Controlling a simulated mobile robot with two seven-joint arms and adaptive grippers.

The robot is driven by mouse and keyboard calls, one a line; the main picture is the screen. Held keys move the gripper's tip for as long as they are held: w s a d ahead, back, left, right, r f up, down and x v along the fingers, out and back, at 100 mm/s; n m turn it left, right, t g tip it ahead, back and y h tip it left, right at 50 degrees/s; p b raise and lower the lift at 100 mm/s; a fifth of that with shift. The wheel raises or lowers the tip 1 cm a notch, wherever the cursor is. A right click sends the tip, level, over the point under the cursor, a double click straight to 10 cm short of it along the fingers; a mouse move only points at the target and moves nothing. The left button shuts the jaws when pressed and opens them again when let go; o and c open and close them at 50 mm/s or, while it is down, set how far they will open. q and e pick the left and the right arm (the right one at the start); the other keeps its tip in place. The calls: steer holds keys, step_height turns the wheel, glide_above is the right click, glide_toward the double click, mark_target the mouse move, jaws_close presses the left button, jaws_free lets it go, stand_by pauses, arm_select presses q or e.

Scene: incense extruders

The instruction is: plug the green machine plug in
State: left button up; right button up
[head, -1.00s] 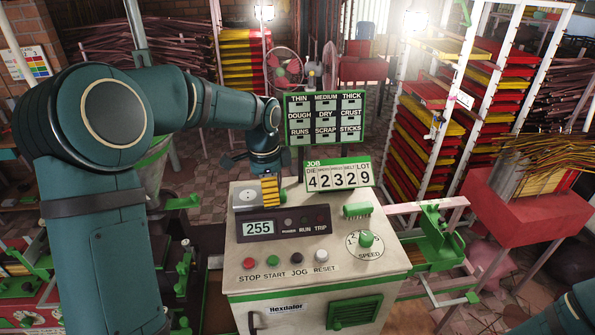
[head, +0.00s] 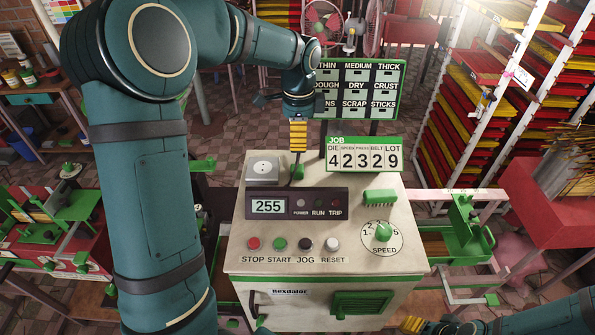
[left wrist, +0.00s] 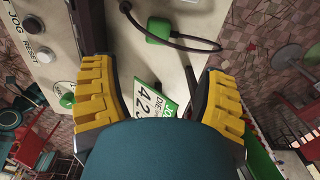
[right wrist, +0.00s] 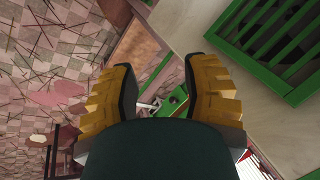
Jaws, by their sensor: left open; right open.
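The green plug (left wrist: 158,30) lies on the pale console top in the left wrist view, with a dark cable looping from it. My left gripper (head: 298,148) is open and empty, pointing down over the console's back part. In the left wrist view the plug shows between its spread fingers, beyond the tips. The grey wall-type socket (head: 262,168) sits on the console's back left corner, left of the gripper, and looks empty. My right gripper (right wrist: 158,78) is open and empty, low near the console's front right.
The console (head: 240,240) carries a 255 display (head: 268,206), buttons, a green brush-like part (head: 380,196) and a speed dial (head: 383,232). A JOB sign (head: 364,154) and a green board (head: 357,90) stand behind. Tray racks (head: 480,110) stand at the right.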

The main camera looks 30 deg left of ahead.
mark_target(297, 167)
arm_select(q)
step_height(297, 167, down, 6)
steer(key=shift+f, duration=0.1)
stand_by(0.4)
steer(key=shift+s+f, duration=0.15)
steer(key=shift+f, duration=1.15)
steer(key=shift+s+f, duration=0.1)
steer(key=shift+f, duration=1.2)
steer(key=c, duration=1.2)
